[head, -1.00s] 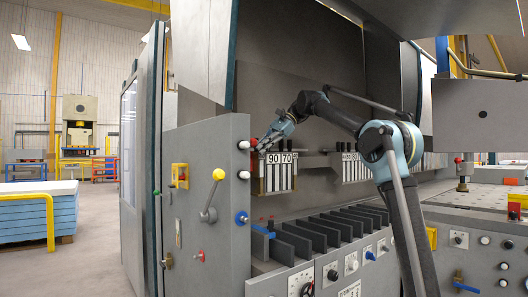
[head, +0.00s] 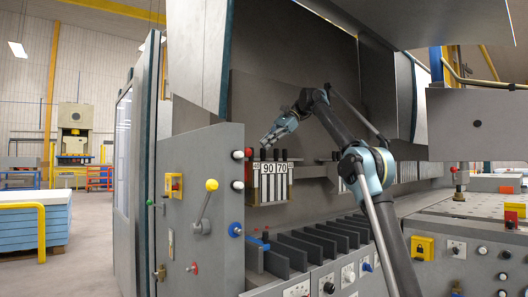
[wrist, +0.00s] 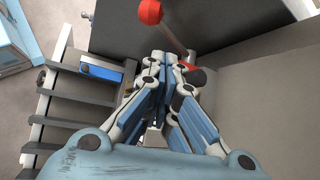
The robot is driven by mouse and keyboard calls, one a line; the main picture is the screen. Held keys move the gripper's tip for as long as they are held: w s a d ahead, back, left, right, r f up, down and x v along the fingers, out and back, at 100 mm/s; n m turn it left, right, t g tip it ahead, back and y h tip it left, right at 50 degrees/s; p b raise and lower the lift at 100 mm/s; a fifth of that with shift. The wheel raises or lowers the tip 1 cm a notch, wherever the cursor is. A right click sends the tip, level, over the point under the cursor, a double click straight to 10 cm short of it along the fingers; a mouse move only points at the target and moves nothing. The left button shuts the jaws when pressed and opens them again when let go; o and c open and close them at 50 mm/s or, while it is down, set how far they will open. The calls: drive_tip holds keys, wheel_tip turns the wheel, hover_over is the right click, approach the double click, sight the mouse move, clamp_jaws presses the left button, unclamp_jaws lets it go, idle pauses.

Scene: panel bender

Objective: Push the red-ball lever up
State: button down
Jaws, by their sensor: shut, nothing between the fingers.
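A red ball (head: 248,152) shows at the right edge of the grey control panel, beside the numbered plate. In the wrist view a red ball (wrist: 150,12) sits on a thin rod that runs down behind my fingers, near a red part (wrist: 192,74). My gripper (head: 267,140) is shut and empty, a little above and to the right of the red ball in the head view. In the wrist view my fingers (wrist: 160,62) are together, close to the rod; whether they touch it I cannot tell. The rod's lower end is partly hidden.
The control panel (head: 220,140) carries a yellow-ball lever (head: 211,186) and several knobs. The numbered plate (head: 270,183) hangs below my gripper. A row of dark slots (head: 320,235) lies lower down, and a perforated table (head: 470,203) stands at the right.

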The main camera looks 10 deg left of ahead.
drive_tip(key=shift+w+d+r, duration=0.2)
drive_tip(key=shift+w+r, duration=0.2)
drive_tip(key=shift+r, duration=0.05)
idle(0.5)
drive_tip(key=s+d+f+n+t+h, duration=0.15)
drive_tip(key=s+d+f, duration=0.35)
drive_tip(key=d+f, duration=0.55)
drive_tip(key=s+d+f+n+t+h, duration=0.1)
drive_tip(key=s+d+f+t+h, duration=0.15)
drive_tip(key=s+d+f, duration=0.8)
drive_tip(key=s+d+f+n+t+h, duration=0.1)
drive_tip(key=s+d+f, duration=0.5)
drive_tip(key=f, duration=0.7)
drive_tip(key=s+d+f+n+t+h, duration=0.1)
drive_tip(key=s+d+f, duration=0.6)
drive_tip(key=f, duration=0.6)
drive_tip(key=s+d+f+n+t+h, duration=0.1)
drive_tip(key=s+d+f+n+h, duration=0.1)
drive_tip(key=s+d+f, duration=0.5)
wheel_tip(320, 180, down, 7)
drive_tip(key=shift+d+r, duration=0.1)
drive_tip(key=shift+d, duration=1.1)
